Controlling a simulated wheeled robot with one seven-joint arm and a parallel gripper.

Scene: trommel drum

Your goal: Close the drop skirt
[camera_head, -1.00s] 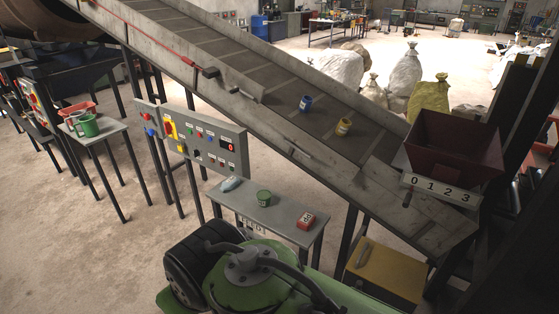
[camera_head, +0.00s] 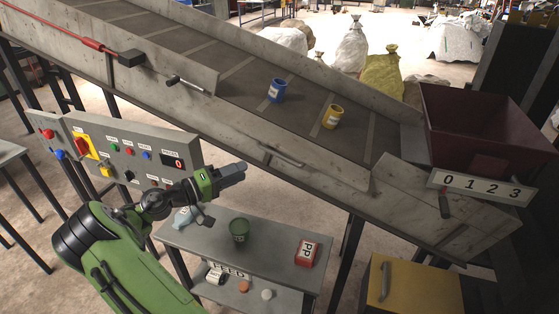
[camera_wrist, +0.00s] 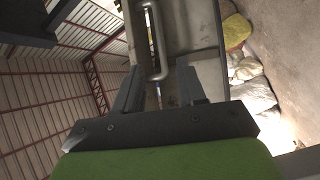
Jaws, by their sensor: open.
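The drop skirt (camera_head: 245,136) seems to be the grey side panel along the near edge of the sloping conveyor. It hangs lowered between the higher side walls, leaving the belt edge beside the cups exposed. Its bar handle (camera_head: 282,157) is on its outer face. My gripper (camera_head: 243,168) is below and left of the handle in the head view, pointing right. In the wrist view my open, empty gripper (camera_wrist: 160,80) has its fingers apart, with a bar handle (camera_wrist: 153,45) ahead between them. Whether they touch it is unclear.
A blue cup (camera_head: 277,90) and yellow cup (camera_head: 332,117) sit on the belt. A small table (camera_head: 200,243) with a green cup (camera_head: 239,230) and red box (camera_head: 306,253) stands below the arm. A control panel (camera_head: 130,150) is at left; a maroon hopper (camera_head: 480,130) at right.

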